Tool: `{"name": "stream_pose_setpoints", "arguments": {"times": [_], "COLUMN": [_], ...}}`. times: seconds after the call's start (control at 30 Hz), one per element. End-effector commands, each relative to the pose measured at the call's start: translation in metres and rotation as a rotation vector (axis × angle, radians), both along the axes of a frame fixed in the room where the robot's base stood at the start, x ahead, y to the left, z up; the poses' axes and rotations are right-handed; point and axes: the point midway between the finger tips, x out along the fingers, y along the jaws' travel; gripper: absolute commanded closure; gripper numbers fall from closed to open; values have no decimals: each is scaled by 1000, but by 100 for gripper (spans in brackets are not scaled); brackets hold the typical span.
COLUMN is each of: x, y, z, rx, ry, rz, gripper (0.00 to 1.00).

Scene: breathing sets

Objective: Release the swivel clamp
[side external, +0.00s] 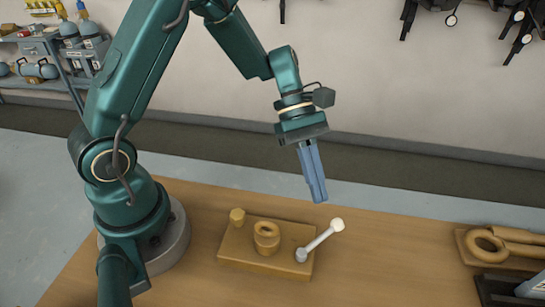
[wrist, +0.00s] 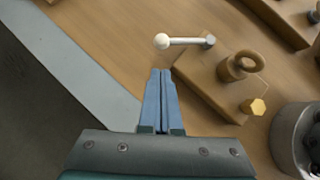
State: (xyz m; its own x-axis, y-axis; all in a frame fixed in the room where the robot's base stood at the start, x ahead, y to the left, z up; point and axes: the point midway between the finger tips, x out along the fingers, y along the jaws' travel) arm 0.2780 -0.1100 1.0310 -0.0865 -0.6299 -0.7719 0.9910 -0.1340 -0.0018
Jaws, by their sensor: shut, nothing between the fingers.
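The swivel clamp's lever has a grey pivot and rod with a white ball end (side external: 337,225); it sits on a tan block (side external: 240,249). In the side external view the lever slants up to the right, past the block's edge. In the wrist view the lever (wrist: 185,41) lies ahead of the fingers. A round tan ring piece (side external: 266,238) and a small hexagonal knob (side external: 237,217) are also on the block. My gripper (side external: 319,198) is shut and empty, pointing down above the table, apart from the lever. In the wrist view its fingertips (wrist: 161,72) are together.
The wooden table (side external: 390,270) is clear between the block and another tan fixture (side external: 495,245) at the right. A dark tray (side external: 500,290) stands in front of that fixture. Shelves with bottles (side external: 70,45) are at the back left.

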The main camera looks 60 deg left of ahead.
Motion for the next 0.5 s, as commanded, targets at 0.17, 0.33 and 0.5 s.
{"name": "stream_pose_setpoints", "arguments": {"times": [0.17, 0.33, 0.5], "x": [-3, -3, -4], "y": [-21, -27, -28], "z": [-3, -4, -4], "rx": [1, 2, 2], "ry": [-1, -2, -2], "rz": [-3, 0, 0], "gripper": [100, 100, 100]}}
